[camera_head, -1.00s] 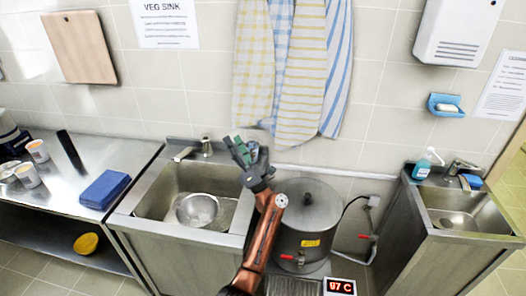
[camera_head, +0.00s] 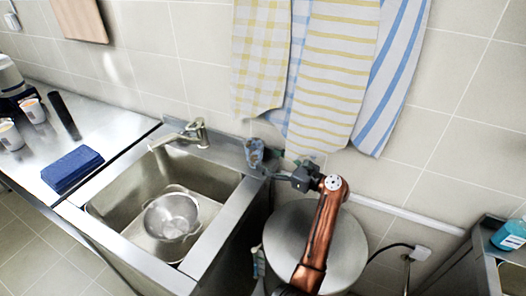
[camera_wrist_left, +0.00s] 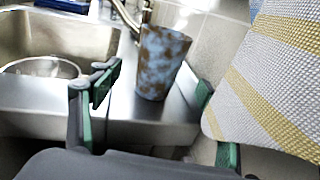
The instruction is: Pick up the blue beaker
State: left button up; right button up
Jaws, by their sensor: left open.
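The blue beaker (camera_head: 254,153), mottled blue and brown, stands upright on the sink's right back ledge, beside the tap. In the left wrist view the beaker (camera_wrist_left: 163,60) shows ahead, in the gap between the fingers. My left gripper (camera_head: 278,168) is open and empty, just right of the beaker in the head view. Its green-padded fingers (camera_wrist_left: 153,88) point toward the beaker, one on each side in the wrist picture. I cannot tell whether the pads reach past its near side. My right gripper is not in view.
A metal colander (camera_head: 172,214) lies in the sink basin (camera_head: 112,193), left of the beaker. The tap (camera_head: 187,136) stands close by. Striped towels (camera_head: 330,70) hang just behind the gripper. A large pot (camera_head: 345,255) stands under my arm.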

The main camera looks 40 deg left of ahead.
aim_at(254, 152)
pick_arm(q)
jog(key=a, duration=0.5)
jog(key=s+a+b, duration=0.1)
jog(key=a, duration=0.1)
jog(key=shift+a+r, duration=0.2)
jog(key=shift+a, duration=0.05)
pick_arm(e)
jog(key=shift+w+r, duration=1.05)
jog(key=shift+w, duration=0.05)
pick_arm(q)
jog(key=shift+c, duration=0.3)
jog(key=c, duration=1.2)
